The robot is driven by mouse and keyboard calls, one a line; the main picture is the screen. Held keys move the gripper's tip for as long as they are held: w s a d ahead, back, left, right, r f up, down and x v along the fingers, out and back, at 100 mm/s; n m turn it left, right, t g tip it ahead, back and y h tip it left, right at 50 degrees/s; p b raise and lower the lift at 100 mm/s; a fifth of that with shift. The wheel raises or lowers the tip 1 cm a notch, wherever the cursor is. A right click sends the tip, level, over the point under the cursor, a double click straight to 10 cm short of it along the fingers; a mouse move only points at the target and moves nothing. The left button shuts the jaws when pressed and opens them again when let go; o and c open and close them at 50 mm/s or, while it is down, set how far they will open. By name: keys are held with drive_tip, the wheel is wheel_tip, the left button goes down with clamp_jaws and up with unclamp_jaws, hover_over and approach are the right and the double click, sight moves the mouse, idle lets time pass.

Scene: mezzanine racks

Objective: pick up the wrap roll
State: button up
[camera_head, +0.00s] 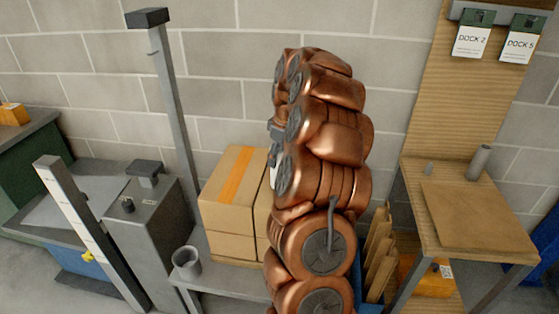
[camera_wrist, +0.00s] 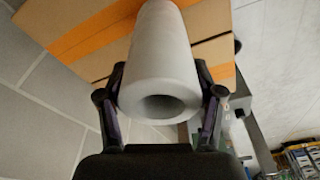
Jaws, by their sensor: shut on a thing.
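The wrap roll (camera_wrist: 160,55) is a plain grey-white hollow cylinder in the middle of the wrist view, its open end facing the camera. My gripper (camera_wrist: 160,80) has one dark finger on each side of the roll and is shut on it. The roll's far end runs out of the top of the picture.
Taped cardboard boxes (camera_head: 232,205) stand left of my arm, and a grey hollow cylinder (camera_head: 187,264) stands on the bench (camera_head: 222,282). A grey post (camera_head: 172,95) rises behind. At the right is a wooden desk (camera_head: 475,215) with a small grey cylinder (camera_head: 479,162).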

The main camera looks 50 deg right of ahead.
drive_tip(key=s+a+r+b, duration=0.1)
drive_tip(key=s+a+r, duration=0.1)
drive_tip(key=s+a, duration=0.2)
drive_tip(key=s+a+r+b, duration=0.2)
drive_tip(key=s+a, duration=0.2)
drive_tip(key=a, duration=0.6)
idle(0.6)
drive_tip(key=o, duration=0.8)
drive_tip(key=c, duration=0.5)
drive_tip(key=shift+o, duration=0.2)
